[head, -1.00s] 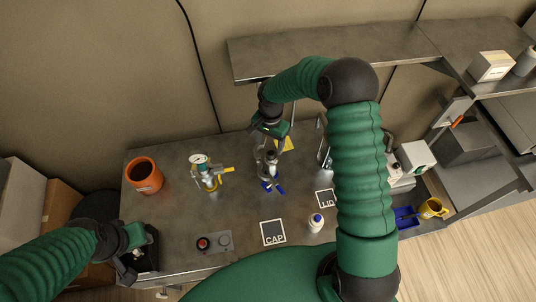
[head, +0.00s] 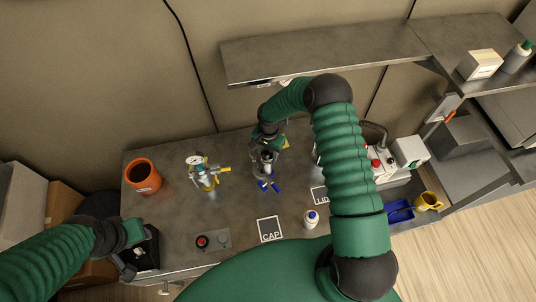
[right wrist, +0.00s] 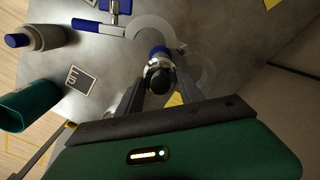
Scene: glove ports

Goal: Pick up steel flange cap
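My right gripper (head: 267,158) reaches down over a steel fitting with blue handles (head: 268,185) near the middle of the bench. In the right wrist view, the gripper (right wrist: 158,88) has its fingers apart, one on each side of a black knob (right wrist: 160,82) on a steel body with a blue band. Gaps show between the fingers and the knob. This steel piece looks like the flange cap, but its lower part is partly hidden. My left gripper (head: 138,258) hangs at the bench's front left corner, away from the fitting; its fingers are unclear.
An orange pot (head: 142,174) and a gauge fitting with yellow handle (head: 203,172) stand to the left. A CAP square (head: 270,229), a LID square (head: 319,195), a white bottle (head: 311,219) and a red button (head: 202,241) are in front. A shelf (head: 320,52) overhangs the back.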

